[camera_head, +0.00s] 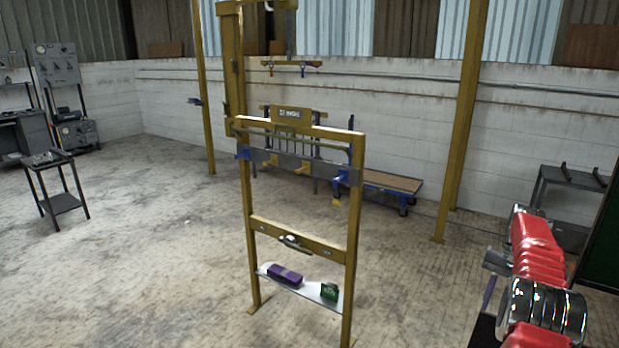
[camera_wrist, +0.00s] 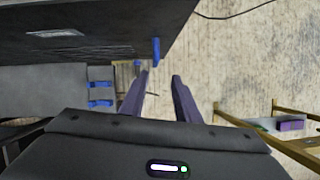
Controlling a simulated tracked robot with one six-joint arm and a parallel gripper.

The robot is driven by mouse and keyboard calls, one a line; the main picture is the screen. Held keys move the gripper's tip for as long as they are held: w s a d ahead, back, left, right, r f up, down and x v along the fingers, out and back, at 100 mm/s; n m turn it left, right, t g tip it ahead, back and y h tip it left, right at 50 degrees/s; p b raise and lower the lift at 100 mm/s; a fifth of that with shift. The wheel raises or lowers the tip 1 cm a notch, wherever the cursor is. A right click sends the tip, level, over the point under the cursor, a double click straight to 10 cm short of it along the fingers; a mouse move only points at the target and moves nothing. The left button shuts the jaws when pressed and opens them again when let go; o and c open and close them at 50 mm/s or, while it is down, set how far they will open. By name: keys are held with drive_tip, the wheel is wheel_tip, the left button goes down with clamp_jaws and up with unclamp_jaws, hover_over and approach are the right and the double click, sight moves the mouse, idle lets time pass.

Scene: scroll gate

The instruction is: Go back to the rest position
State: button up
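My gripper (camera_wrist: 161,77) shows in the wrist view as two dark purple fingers standing apart, with bare floor between them. It is open and empty. In the head view my red-covered arm is at the lower right, well to the right of the yellow scroll gate (camera_head: 300,237). The gate stands upright on the floor. Its low white shelf (camera_head: 312,291) carries a purple block (camera_head: 285,275) and a green block (camera_head: 329,291). The purple block also shows at the right of the wrist view (camera_wrist: 291,126).
A dark table (camera_head: 570,177) stands behind my arm at the right. A blue-framed cart (camera_head: 392,183) stands by the white wall. A yellow post (camera_head: 462,130) rises between them. A small dark table (camera_head: 55,178) is at the left. Open floor lies left of the gate.

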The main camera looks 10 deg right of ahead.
drive_tip(key=a+r+n+t+h, duration=0.2)
drive_tip(key=a+r+n+h, duration=0.1)
drive_tip(key=a+r, duration=1.4)
drive_tip(key=s+a+r+n+t, duration=0.3)
drive_tip(key=s+a+r, duration=0.2)
drive_tip(key=s+a, duration=0.6)
drive_tip(key=s+a+f+n+t, duration=0.1)
drive_tip(key=s+a+f, duration=0.1)
drive_tip(key=s+a, duration=0.4)
drive_tip(key=s+a+f+n+t, duration=0.2)
drive_tip(key=s+a+f, duration=0.1)
drive_tip(key=s+a, duration=0.4)
drive_tip(key=shift+s+f+n, duration=0.3)
drive_tip(key=shift+s, duration=0.65)
drive_tip(key=shift+d, duration=0.15)
